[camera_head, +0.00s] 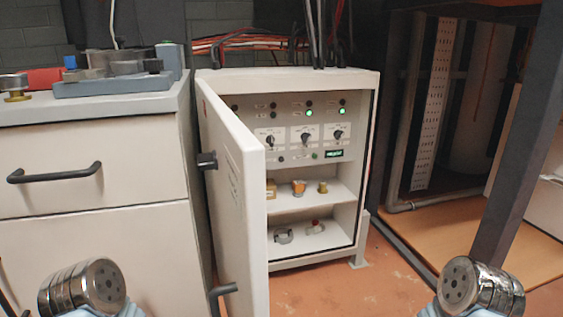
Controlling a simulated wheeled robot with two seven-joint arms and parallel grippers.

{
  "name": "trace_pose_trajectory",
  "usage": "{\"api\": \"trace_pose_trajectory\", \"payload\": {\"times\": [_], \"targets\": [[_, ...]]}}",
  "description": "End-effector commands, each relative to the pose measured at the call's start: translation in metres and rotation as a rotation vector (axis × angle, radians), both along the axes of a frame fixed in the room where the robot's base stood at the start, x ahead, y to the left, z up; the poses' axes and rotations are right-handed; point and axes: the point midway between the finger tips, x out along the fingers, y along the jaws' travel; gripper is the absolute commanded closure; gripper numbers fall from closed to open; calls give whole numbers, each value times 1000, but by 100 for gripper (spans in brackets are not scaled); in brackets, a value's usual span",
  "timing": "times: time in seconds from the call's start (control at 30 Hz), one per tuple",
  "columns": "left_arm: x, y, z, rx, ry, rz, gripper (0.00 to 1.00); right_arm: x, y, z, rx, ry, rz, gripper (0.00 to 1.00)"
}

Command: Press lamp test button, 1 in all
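An open white cabinet (290,75) stands in the middle of the head view. Its control panel (287,132) carries indicator lamps, three rotary knobs (305,139) and a small green display (334,153). Two lamps (309,112) are lit green. Small round buttons, one dark (281,158) and one greenish (314,155), sit below the knobs. The labels are too small to read, so I cannot tell which is the lamp test button. Only round metal parts of my two arms show at the lower corners, well apart from the panel. No gripper fingers are visible.
The cabinet door (235,190) is swung open toward me and covers the panel's left edge. Shelves below the panel hold small fittings (298,188). A drawer unit (90,160) stands left, a dark frame (505,160) right. Some orange floor (355,290) is clear in front.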

Motion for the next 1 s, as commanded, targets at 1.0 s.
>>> {"api": "trace_pose_trajectory", "payload": {"times": [1.0], "targets": [[0,0,0,0,0,0,63,0,0,0,0,0,0,100]]}}
